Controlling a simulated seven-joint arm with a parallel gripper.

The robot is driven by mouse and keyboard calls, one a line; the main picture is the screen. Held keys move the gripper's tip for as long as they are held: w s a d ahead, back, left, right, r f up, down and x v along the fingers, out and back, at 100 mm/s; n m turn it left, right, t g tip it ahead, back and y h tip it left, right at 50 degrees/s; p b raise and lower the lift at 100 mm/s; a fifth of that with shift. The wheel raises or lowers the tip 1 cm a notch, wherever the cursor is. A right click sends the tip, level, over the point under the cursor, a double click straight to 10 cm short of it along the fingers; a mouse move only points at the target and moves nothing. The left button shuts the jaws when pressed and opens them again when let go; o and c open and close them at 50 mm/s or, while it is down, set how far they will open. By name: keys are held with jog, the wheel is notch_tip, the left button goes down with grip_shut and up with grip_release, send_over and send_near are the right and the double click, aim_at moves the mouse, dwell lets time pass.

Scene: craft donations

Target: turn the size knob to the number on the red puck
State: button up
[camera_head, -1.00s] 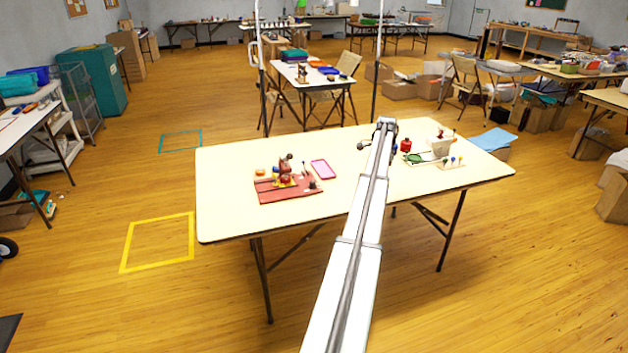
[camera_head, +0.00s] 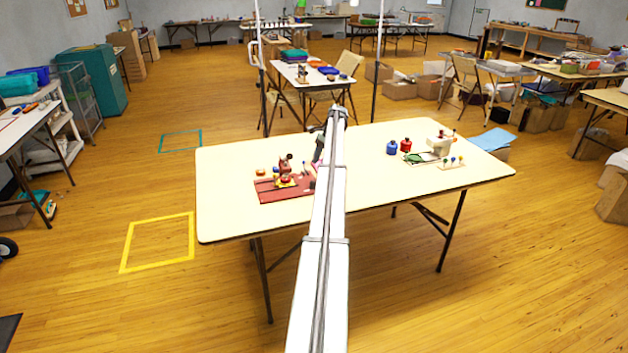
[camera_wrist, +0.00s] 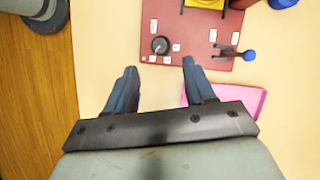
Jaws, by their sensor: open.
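The red base board (camera_head: 268,193) lies on the left half of the table, with a small press-like machine (camera_head: 285,165) on it. In the wrist view the board (camera_wrist: 180,20) carries a round black size knob (camera_wrist: 160,45) with a light mark and small white labels around it. The label numbers are too small to read. My open gripper (camera_wrist: 159,66) is empty, its fingertips a little short of the knob in the picture and to either side of it. A red puck-like piece (camera_head: 286,181) seems to sit in the machine; I cannot read a number on it.
A lever with a blue ball (camera_wrist: 249,55) stands right of the knob. A pink tray (camera_wrist: 240,102) lies near the right finger. Blue (camera_head: 391,148) and red (camera_head: 405,146) jars stand farther right. The table's front middle is clear.

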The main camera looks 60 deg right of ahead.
aim_at(313, 181)
jog(key=x, duration=0.8)
jog(key=shift+a+f, duration=0.1)
jog(key=shift+f, duration=0.25)
jog(key=shift+c, duration=0.2)
grip_shut()
jog(key=shift+n, duration=0.4)
jog(key=n+g, duration=0.1)
jog(key=n, duration=0.1)
jog(key=n+g, duration=0.1)
jog(key=n, duration=0.1)
jog(key=shift+w+n+y, duration=0.2)
jog(key=shift+n+y, duration=0.1)
jog(key=n+g, duration=0.1)
jog(key=n, duration=0.2)
jog(key=n+g, duration=0.1)
jog(key=n, duration=0.2)
jog(key=shift+w+g+h, duration=0.1)
jog(key=shift+g+h, duration=0.2)
jog(key=shift+h, duration=0.1)
jog(key=shift+n, duration=0.3)
